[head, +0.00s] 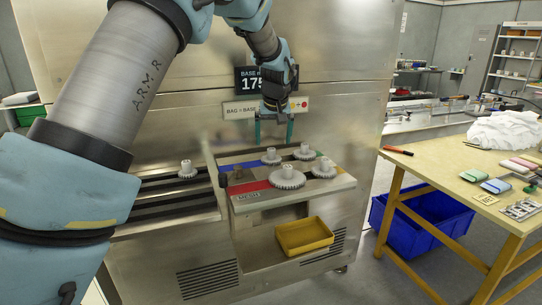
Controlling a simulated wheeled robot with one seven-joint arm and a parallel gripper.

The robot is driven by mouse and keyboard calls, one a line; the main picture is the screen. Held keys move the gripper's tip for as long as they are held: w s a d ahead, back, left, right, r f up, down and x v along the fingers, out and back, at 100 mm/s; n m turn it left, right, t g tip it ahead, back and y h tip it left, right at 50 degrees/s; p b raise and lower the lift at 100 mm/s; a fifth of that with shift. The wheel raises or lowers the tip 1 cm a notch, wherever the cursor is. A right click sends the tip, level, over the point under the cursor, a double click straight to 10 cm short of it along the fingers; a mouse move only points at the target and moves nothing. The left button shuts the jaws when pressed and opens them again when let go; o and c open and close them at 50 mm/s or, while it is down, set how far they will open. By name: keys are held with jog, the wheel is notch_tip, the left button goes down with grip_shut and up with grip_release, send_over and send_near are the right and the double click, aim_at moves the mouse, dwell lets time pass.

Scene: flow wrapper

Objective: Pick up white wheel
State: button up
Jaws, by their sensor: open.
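Several pale grey-white toothed wheels with raised hubs are in the head view. A large wheel (287,179) sits at the front of the machine's shelf, on the red strip. Another wheel (323,170) is to its right, and two smaller wheels, one on the left (271,157) and one on the right (304,153), are behind. A separate small wheel (187,171) sits on the dark-striped bed at left. I cannot tell which one is the white wheel. My gripper (273,144) points down, open and empty, above the back of the shelf, apart from the wheels.
A brown knob-like piece (237,174) stands at the shelf's left. A yellow tray (304,237) sits below the shelf. The steel machine wall (350,85) rises close behind my gripper. A wooden table (440,165) with assorted items stands at right, over a blue bin (400,215).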

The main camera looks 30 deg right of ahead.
aim_at(271, 149)
jog(key=shift+w+p+x, duration=0.1)
jog(key=shift+p+x, duration=0.7)
jog(key=shift+x, duration=1)
jog(key=shift+w+p+x, duration=0.15)
jog(key=shift+p+x, duration=0.6)
jog(key=shift+x, duration=1.05)
jog(key=shift+r, duration=0.1)
jog(key=c, duration=1.2)
